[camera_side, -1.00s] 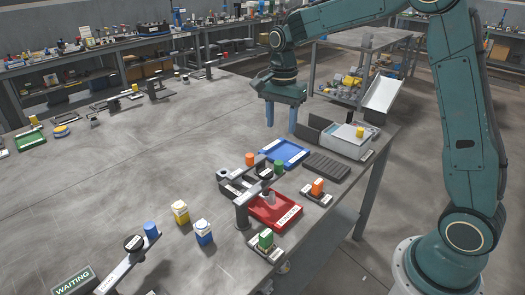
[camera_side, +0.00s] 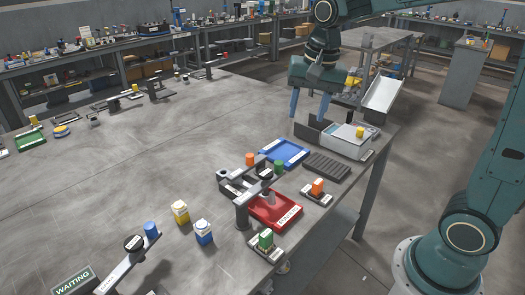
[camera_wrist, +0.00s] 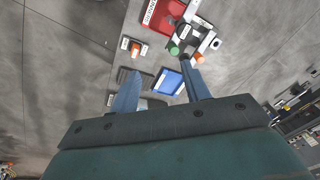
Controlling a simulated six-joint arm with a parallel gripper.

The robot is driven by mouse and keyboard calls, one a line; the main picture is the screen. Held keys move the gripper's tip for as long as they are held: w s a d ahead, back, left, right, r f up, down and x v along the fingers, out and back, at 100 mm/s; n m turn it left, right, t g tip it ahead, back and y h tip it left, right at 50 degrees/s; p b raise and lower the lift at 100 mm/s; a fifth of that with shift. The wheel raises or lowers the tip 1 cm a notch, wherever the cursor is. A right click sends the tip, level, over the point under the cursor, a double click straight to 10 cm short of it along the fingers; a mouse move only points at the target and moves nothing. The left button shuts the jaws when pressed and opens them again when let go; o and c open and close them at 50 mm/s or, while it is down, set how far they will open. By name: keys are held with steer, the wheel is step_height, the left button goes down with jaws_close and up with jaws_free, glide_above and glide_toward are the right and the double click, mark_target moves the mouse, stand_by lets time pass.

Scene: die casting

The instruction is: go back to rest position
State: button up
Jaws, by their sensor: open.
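My gripper (camera_side: 311,104) hangs in the air above the far right part of the table (camera_side: 130,175), near the grey box and the blue tray. Its two blue fingers are spread apart with nothing between them. In the wrist view the open fingers (camera_wrist: 160,92) point toward the table, with the blue tray (camera_wrist: 167,82) seen beyond and between them. The gripper touches nothing that I can see.
Below are a blue tray (camera_side: 284,153), a dark ribbed pad (camera_side: 326,166), a grey box (camera_side: 345,141) and a red tray (camera_side: 275,210). Small coloured cylinders stand around them. Yellow (camera_side: 180,212) and blue (camera_side: 204,232) containers stand nearer. The table's left middle is clear.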

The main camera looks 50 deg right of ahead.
steer(key=s+a+n+t, duration=0.1)
steer(key=s+n, duration=0.4)
steer(key=s, duration=0.4)
steer(key=s+a+n+t, duration=0.1)
steer(key=s+n+t, duration=0.1)
steer(key=s+n, duration=0.3)
steer(key=s, duration=0.4)
steer(key=shift+a+r+t, duration=0.15)
steer(key=shift+a+t, duration=0.15)
steer(key=shift+a, duration=0.1)
